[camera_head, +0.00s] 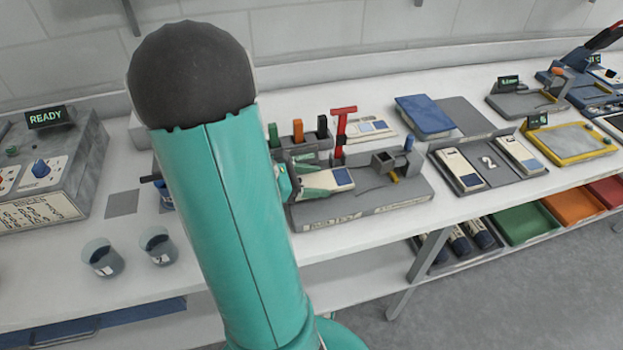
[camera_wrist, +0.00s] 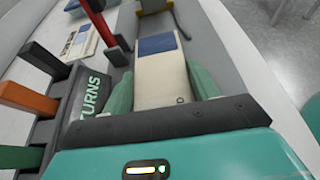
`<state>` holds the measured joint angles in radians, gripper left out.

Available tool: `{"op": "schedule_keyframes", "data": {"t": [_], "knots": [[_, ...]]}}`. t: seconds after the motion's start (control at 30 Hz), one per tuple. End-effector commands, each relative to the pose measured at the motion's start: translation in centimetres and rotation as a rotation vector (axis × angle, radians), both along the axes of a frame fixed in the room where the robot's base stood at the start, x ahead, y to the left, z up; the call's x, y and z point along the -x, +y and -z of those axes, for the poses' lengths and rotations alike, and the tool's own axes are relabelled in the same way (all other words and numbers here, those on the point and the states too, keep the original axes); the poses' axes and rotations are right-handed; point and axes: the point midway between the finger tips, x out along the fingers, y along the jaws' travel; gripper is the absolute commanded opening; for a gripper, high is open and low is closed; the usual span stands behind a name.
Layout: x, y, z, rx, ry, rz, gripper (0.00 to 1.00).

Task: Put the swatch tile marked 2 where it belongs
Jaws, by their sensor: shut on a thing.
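A cream swatch tile with a dark blue patch (camera_head: 342,177) lies over the grey test board (camera_head: 407,196); it also shows in the wrist view (camera_wrist: 157,66). My gripper (camera_wrist: 161,90) is shut on this tile, with one green finger on each side. The tile's number cannot be read.
A rack marked RETURNS (camera_wrist: 92,97) holds green, orange and black upright pieces beside my gripper. A red T-shaped handle (camera_head: 343,124) stands behind the tile. Two cups (camera_head: 102,258) are near the front edge at left. A yellow-edged tray (camera_head: 566,144) lies farther right.

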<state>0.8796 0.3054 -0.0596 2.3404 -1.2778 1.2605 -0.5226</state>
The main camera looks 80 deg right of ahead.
Motion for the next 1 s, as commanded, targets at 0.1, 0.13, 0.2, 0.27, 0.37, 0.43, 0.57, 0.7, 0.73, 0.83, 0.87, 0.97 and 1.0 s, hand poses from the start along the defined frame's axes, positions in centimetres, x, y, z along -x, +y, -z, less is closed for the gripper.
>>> {"op": "schedule_keyframes", "data": {"t": [0.1,0.13,0.2,0.27,0.37,0.43,0.57,0.7,0.73,0.83,0.87,0.97,1.0], "knots": [[0.2,0.0,0.1,0.0,0.001,0.002,0.33],[0.2,-0.1,0.1,0.0,0.001,0.001,0.33],[0.2,-0.1,0.4,-0.001,0.002,0.001,0.33],[0.2,-0.1,0.4,-0.001,0.001,0.001,0.64],[0.2,-0.1,0.4,0.0,0.0,0.001,0.81],[0.1,-0.1,0.4,0.0,0.0,0.001,0.81],[0.1,-0.2,0.4,0.0,0.0,0.001,0.81],[0.0,-0.2,0.4,0.0,0.0,0.002,0.81],[0.0,-0.2,0.4,0.0,0.0,0.002,0.81],[0.0,-0.2,0.3,0.0,0.001,0.003,0.81],[-0.3,0.0,0.2,0.002,0.0,-0.001,0.81],[-1.6,0.6,-0.4,0.003,-0.002,-0.003,0.81],[-2.1,1.0,-0.6,0.003,-0.002,-0.002,0.81]]}}
